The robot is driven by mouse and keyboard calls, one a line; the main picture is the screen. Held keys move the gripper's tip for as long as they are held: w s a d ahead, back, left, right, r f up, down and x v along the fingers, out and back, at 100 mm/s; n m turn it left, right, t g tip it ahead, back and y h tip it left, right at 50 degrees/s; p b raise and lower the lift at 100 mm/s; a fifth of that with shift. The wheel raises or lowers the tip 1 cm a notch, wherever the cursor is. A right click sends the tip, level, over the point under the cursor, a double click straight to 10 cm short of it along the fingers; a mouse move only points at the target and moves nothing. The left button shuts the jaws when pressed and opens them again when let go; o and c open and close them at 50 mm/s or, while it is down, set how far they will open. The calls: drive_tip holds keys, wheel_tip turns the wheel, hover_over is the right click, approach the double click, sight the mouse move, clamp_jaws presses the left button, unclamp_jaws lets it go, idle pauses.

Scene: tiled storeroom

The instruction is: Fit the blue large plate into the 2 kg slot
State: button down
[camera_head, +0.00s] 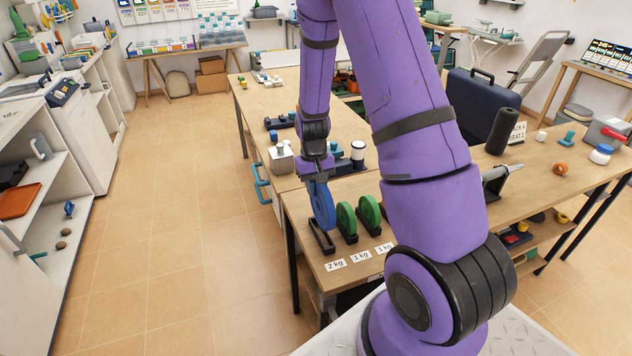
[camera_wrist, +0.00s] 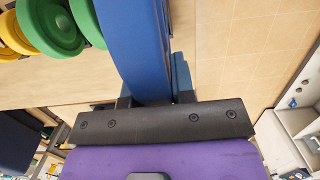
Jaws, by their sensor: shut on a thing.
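The blue large plate (camera_head: 321,206) stands upright at the 2 kg slot (camera_head: 322,241), a black holder at the left end of the row. A "2 kg" label (camera_head: 335,265) lies in front of that holder. My gripper (camera_head: 318,171) is above the plate and shut on its upper edge. In the wrist view the blue plate (camera_wrist: 135,45) runs out from between the jaws. The plate's lower edge meets the holder in the head view; I cannot tell how deep it sits.
Two green plates (camera_head: 347,219) (camera_head: 369,211) stand in holders just right, behind "1 kg" labels (camera_head: 361,256). In the wrist view, green plates (camera_wrist: 50,28) and yellow plates (camera_wrist: 14,35) line up beside the blue one. A black cylinder (camera_head: 503,131) stands farther right. Floor is clear at left.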

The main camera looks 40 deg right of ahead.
sight(316, 203)
drive_tip(key=shift+f, duration=1)
drive_tip(key=shift+f, duration=1.95)
idle(1.7)
drive_tip(key=c, duration=0.9)
unclamp_jaws()
drive_tip(key=r, duration=0.3)
drive_tip(key=w+r, duration=0.1)
drive_tip(key=r, duration=0.6)
drive_tip(key=shift+w+d+r, duration=0.15)
drive_tip(key=shift+d+r, duration=0.05)
drive_tip(key=shift+r, duration=0.15)
